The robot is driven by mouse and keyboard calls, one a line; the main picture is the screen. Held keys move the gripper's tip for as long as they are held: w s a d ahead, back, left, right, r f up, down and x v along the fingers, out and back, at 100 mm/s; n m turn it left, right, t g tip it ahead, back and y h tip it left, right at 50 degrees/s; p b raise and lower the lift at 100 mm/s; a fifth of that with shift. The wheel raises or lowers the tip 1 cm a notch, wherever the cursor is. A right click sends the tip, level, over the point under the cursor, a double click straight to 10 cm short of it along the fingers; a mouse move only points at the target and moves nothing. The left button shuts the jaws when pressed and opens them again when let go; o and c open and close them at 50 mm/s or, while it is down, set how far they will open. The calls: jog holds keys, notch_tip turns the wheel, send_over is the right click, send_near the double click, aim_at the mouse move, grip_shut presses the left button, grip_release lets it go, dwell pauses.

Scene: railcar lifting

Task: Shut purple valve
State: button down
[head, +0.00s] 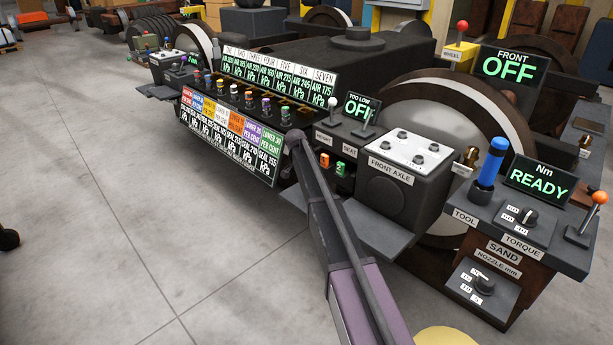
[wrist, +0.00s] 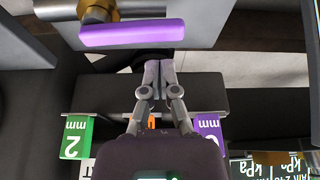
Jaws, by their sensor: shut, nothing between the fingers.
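In the wrist view, the purple valve shows as a long purple lever (wrist: 132,33) below a brass fitting (wrist: 98,10) on a pipe. The lever lies crosswise in the picture, roughly parallel to the pipe. My gripper (wrist: 160,64) is shut and empty, its fingertips just below the right half of the lever in the picture. I cannot tell whether they touch it. A purple tag (wrist: 208,128), partly hidden by my gripper, hangs to the right of it. In the head view, my arm covers the place of the gripper and lever.
A green tag (wrist: 75,138) reading 2 mm hangs at left in the wrist view. The head view shows a gauge panel (head: 230,135) left of my arm, a front axle box (head: 393,185) to its right, and a tool stand (head: 510,230). Open floor (head: 100,190) lies at left.

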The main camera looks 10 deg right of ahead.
jog(key=shift+b+x, duration=1.15)
jog(key=shift+x, duration=0.4)
jog(key=shift+a, duration=0.1)
